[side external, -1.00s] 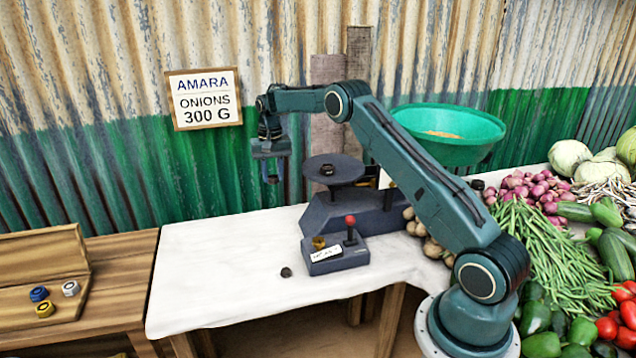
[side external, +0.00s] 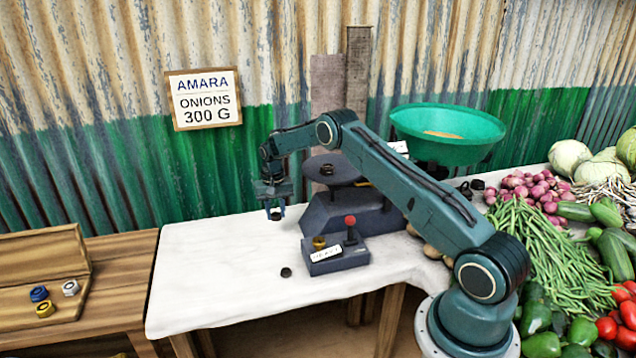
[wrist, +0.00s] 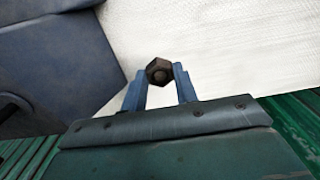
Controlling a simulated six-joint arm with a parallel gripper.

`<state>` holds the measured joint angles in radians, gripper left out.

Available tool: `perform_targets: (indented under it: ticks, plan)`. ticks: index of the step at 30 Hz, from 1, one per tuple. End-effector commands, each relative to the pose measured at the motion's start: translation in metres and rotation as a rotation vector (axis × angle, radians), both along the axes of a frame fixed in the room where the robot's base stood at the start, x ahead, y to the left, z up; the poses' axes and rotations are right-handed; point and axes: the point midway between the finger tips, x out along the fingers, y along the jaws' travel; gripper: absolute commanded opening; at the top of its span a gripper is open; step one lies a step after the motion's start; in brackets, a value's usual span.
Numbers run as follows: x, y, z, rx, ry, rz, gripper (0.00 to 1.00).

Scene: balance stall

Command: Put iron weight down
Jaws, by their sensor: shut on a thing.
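My gripper (side external: 275,212) is shut on a dark iron weight (side external: 276,216) and holds it low over the back part of the white cloth-covered table (side external: 215,270), left of the balance scale. In the wrist view the iron weight (wrist: 158,71) is a brownish hexagonal piece between the two blue fingertips of my gripper (wrist: 159,80), with white cloth beyond it. I cannot tell whether the weight touches the cloth. The balance scale (side external: 350,217) has a dark round pan (side external: 345,166) with a small dark weight (side external: 327,170) on it.
A control box (side external: 336,258) with a red-topped lever and a brass piece stands before the scale. Another dark weight (side external: 286,272) lies on the cloth. A green bowl (side external: 447,150) is on the scale's far side. The cloth's left half is clear.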

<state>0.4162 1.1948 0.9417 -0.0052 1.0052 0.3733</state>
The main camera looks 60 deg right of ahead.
Motion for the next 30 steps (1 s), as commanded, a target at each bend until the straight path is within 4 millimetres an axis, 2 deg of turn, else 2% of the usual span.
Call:
perform_targets:
  ticks: [4,14,24,30]
  plan:
    - [0.000,0.000,-0.019,0.001,0.001,0.000,0.01]
    - [0.000,0.000,-0.026,-0.001,-0.001,0.000,0.01]
    - [0.000,0.000,-0.060,0.000,0.000,0.000,0.01]
    - [0.000,0.000,-0.067,-0.001,-0.002,0.000,0.01]
